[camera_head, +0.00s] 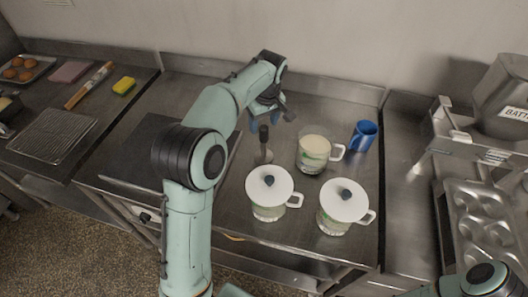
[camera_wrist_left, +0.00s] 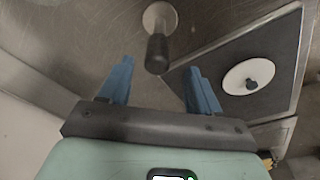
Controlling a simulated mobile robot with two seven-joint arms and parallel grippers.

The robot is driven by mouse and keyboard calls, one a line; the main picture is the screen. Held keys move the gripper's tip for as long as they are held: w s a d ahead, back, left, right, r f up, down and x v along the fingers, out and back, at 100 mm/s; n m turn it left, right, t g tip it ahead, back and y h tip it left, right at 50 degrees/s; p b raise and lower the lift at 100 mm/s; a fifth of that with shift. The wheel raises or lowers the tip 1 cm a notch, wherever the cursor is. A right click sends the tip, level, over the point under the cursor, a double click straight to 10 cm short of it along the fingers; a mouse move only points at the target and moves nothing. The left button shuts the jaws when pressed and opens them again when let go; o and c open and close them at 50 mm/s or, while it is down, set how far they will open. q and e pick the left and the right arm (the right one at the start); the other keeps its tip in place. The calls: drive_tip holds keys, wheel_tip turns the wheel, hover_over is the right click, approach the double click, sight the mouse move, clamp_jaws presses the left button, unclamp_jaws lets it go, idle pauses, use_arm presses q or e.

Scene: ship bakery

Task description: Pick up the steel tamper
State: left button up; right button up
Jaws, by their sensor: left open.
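The steel tamper (camera_head: 264,154) stands on the steel counter with its dark handle up, left of the glass mugs. In the left wrist view the tamper (camera_wrist_left: 157,53) shows its dark handle and round steel base just ahead of the fingers. My left gripper (camera_head: 268,119) is above and behind the tamper in the head view. In the left wrist view my left gripper (camera_wrist_left: 159,84) is open and empty, its blue fingers apart with the handle end near the gap between them. Only part of my right arm shows at the bottom right; its gripper is out of view.
Two mugs with white lids, the left one (camera_head: 270,184) and the right one (camera_head: 343,199), stand in front. An unlidded mug (camera_head: 314,150) and a blue cup (camera_head: 363,136) are to the right. A white lid (camera_wrist_left: 248,77) lies on a dark board (camera_wrist_left: 290,35) in the wrist view.

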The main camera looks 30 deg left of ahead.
sight(264, 127)
use_arm(q)
drive_tip(key=f, duration=0.5)
drive_tip(key=shift+w+a, duration=0.2)
drive_tip(key=shift+w, duration=0.2)
drive_tip(key=c, duration=1.1)
drive_tip(key=shift+r, duration=0.1)
